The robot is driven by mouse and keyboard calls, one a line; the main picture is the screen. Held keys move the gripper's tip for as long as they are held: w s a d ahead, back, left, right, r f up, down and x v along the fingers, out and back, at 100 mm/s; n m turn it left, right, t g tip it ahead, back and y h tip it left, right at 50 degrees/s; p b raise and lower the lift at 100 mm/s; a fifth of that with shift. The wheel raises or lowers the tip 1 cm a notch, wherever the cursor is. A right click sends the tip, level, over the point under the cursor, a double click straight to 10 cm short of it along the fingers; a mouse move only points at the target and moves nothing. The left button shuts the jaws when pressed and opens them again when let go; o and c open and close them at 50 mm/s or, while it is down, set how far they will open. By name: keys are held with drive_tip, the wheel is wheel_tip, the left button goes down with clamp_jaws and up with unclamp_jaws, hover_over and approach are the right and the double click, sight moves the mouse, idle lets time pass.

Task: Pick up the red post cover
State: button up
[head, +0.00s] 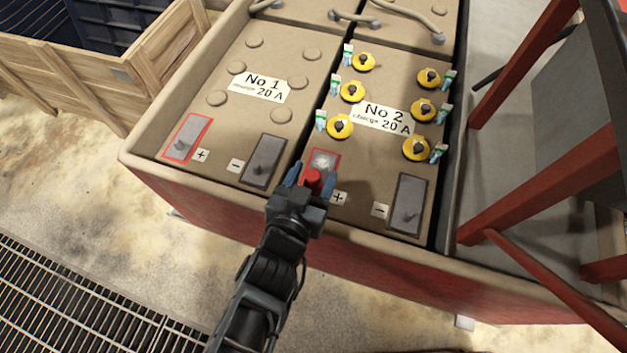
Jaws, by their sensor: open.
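The red post cover (312,178) is at the plus terminal of the No 2 battery (365,180), close to its front edge. My gripper (313,179) is at it from the front, its blue fingertips open on either side of the cover. Whether the fingers touch it cannot be told. The red-framed terminal pad (324,160) shows just behind the cover. The cover's lower part is hidden by my gripper, so I cannot tell if it sits on the post.
The No 1 battery (228,112) is to the left, with bare grey terminal pads. Several yellow caps (340,126) stand on No 2 behind my gripper. The red case wall (400,272) rises in front. Red bars (540,180) are at right, a wooden crate (95,75) at left.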

drive_tip(key=shift+x, duration=1.15)
drive_tip(key=shift+c, duration=0.2)
drive_tip(key=c, duration=1)
drive_tip(key=shift+r, duration=0.1)
